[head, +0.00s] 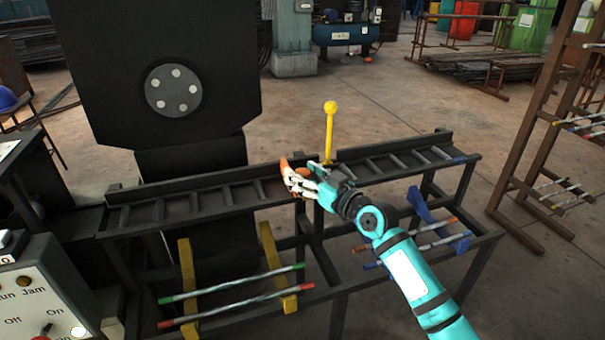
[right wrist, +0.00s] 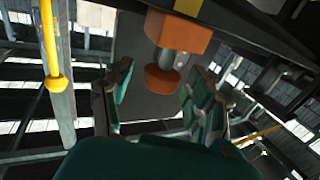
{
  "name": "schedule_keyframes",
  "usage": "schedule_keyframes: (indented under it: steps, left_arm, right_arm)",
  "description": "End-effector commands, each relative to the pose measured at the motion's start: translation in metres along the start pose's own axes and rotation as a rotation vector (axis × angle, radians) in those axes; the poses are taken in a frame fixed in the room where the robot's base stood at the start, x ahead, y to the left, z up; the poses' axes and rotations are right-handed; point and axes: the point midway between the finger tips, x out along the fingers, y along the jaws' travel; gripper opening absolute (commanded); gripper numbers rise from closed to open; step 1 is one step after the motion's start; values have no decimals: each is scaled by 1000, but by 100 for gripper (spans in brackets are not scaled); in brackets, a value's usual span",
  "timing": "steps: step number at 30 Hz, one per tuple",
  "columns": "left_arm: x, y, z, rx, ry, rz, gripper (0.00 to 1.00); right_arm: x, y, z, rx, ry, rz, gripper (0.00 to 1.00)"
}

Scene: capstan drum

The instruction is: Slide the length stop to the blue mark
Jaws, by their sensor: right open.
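The orange length stop (head: 284,164) sits on the dark roller rail (head: 225,193) near the middle, partly hidden by my right gripper. In the right wrist view it shows as an orange block (right wrist: 178,32) with a grey stem and a round orange knob (right wrist: 162,79). My right gripper (head: 297,180) is open at the stop. In the wrist view its two fingers (right wrist: 158,92) stand apart on either side of the knob, with gaps visible; contact is unclear. A small blue patch (head: 459,159) shows near the rail's right end. My left gripper is out of view.
A yellow ball-topped lever (head: 330,125) stands upright just right of my right gripper, behind the arm. Coloured-end bars (head: 235,308) lie on a lower rack. A bar stand (head: 545,140) is at right. A control box (head: 40,300) is at lower left.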

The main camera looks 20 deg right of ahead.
Motion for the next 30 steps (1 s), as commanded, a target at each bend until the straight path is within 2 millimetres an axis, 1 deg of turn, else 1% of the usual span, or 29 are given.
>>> schedule_keyframes:
  steps: [3, 11, 14, 24, 30]
  left_arm:
    - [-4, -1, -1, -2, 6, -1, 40]
    - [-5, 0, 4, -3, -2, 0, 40]
    - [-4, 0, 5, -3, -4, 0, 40]
    - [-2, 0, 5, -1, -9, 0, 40]
    - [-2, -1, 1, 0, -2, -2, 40]
  right_arm:
    - [6, 0, 0, -1, 0, 0, 57]
    - [7, 0, 0, -1, 0, 0, 57]
    - [6, 0, 0, -1, 0, 0, 45]
    - [6, 0, 0, -1, 0, 0, 1]
    - [6, 0, 0, 0, 0, 0, 0]
